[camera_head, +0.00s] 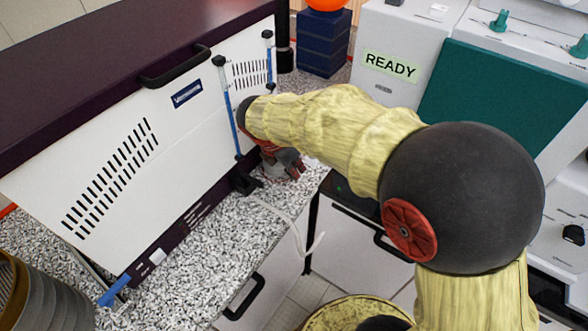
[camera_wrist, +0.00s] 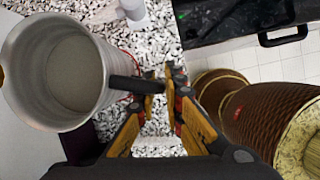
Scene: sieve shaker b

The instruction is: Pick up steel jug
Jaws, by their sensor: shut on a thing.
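The steel jug (camera_wrist: 60,72) is at the left of the wrist view, seen from above into its wide, seemingly empty grey interior. Its dark handle (camera_wrist: 128,84) points right toward my gripper (camera_wrist: 156,82). The orange-sided fingers are closed around the handle's outer end. In the head view, my gripper (camera_head: 291,164) is low over the speckled worktop beside the white machine. My arm hides most of the jug there. I cannot tell whether the jug's base touches the worktop.
The white machine (camera_head: 140,165) with blue tubes (camera_head: 229,115) stands close to my gripper. A white hose (camera_head: 290,222) hangs over the speckled worktop's (camera_head: 205,250) edge. Blue boxes (camera_head: 322,45) stand behind. A "READY" machine (camera_head: 385,95) is at right. Stacked sieves (camera_head: 50,305) are at lower left.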

